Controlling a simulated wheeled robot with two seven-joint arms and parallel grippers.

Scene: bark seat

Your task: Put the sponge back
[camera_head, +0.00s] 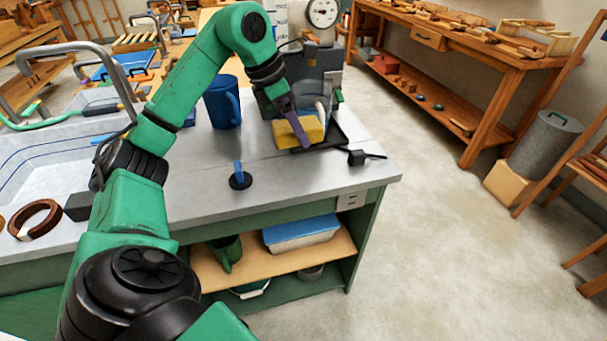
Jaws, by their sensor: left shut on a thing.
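The yellow sponge (287,134) is at the back right of the grey counter. It is over or on a black tray (329,139) at the foot of a grey machine; I cannot tell whether it touches the tray. My left gripper (299,130) reaches down from above and is shut on the sponge, with a purple-grey finger across its front. The other finger is hidden. My right gripper is not in view.
A blue mug (223,103) stands left of the grey machine (312,68). A small blue-handled stand (240,178) is on the counter front. A black plug (357,157) lies right of the tray. A sink (40,160) is at left. Floor to the right is open.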

